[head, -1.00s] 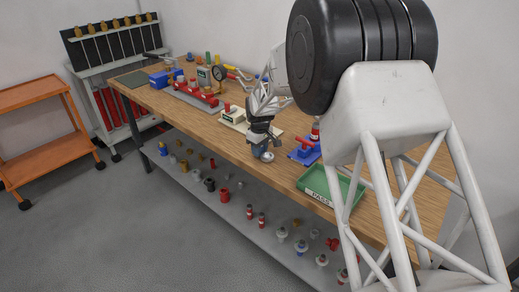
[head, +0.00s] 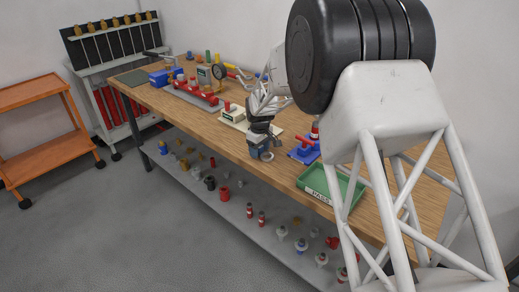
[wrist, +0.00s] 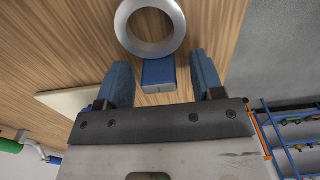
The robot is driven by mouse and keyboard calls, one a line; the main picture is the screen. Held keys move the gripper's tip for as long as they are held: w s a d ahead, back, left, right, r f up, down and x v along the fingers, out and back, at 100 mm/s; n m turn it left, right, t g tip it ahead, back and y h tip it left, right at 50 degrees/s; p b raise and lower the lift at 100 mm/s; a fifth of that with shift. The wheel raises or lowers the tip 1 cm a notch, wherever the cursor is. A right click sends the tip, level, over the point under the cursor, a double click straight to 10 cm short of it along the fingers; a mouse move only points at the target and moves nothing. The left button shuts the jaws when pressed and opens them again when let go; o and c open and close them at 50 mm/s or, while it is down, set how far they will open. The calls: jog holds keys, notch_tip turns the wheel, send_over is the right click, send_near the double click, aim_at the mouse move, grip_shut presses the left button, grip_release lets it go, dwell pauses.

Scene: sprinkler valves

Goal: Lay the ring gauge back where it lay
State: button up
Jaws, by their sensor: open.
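The ring gauge shows in the wrist view as a grey metal ring (wrist: 150,26) with a blue block-like handle (wrist: 159,74). It appears to lie flat on the wooden bench top (wrist: 75,45). My gripper (wrist: 161,70) is open, its two blue fingers on either side of the handle with a visible gap at each side. In the head view my gripper (head: 260,147) is low over the bench's front edge, and the ring (head: 267,156) is partly hidden at its fingertips.
A green PASS tray (head: 323,188) and a blue fixture with a red part (head: 304,149) stand to the right. A pale base with an instrument (head: 232,116) and a red manifold (head: 195,93) stand to the left. The bench's front edge is close by.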

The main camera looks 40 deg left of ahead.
jog(key=shift+r, duration=3.9)
